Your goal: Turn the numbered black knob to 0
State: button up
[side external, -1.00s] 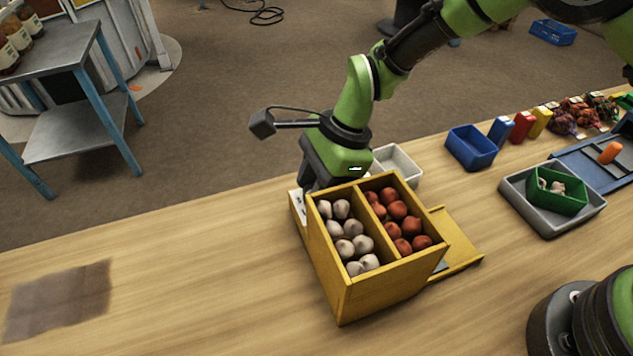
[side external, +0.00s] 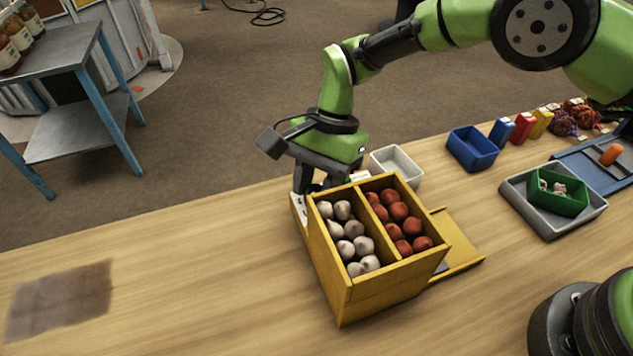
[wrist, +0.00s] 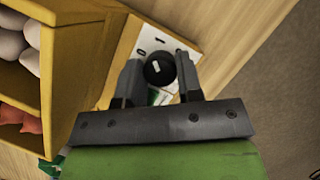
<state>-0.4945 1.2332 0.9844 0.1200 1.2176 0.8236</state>
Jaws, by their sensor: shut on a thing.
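The black knob (wrist: 158,69) has a white pointer mark and sits on a white panel (wrist: 150,37) with printed digits, including what looks like a 0 (wrist: 142,53) to the upper left of the knob. The digit that the pointer meets is too small to tell. My gripper (wrist: 159,72) is shut on the knob, one finger on each side. In the side view my gripper (side external: 308,188) is down behind the yellow box; the knob is hidden there and only a sliver of the white panel (side external: 299,207) shows.
The yellow two-compartment box (side external: 345,290) holds white bulbs (side external: 350,230) and red-brown ones (side external: 400,215), right beside the panel. A white bin (side external: 398,165) and blue bin (side external: 472,148) stand behind to the right. A grey tray (side external: 525,212) is farther right. The left table is mostly clear.

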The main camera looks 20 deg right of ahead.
dwell(0.3)
jog(key=o, duration=0.9)
jog(key=v, duration=1)
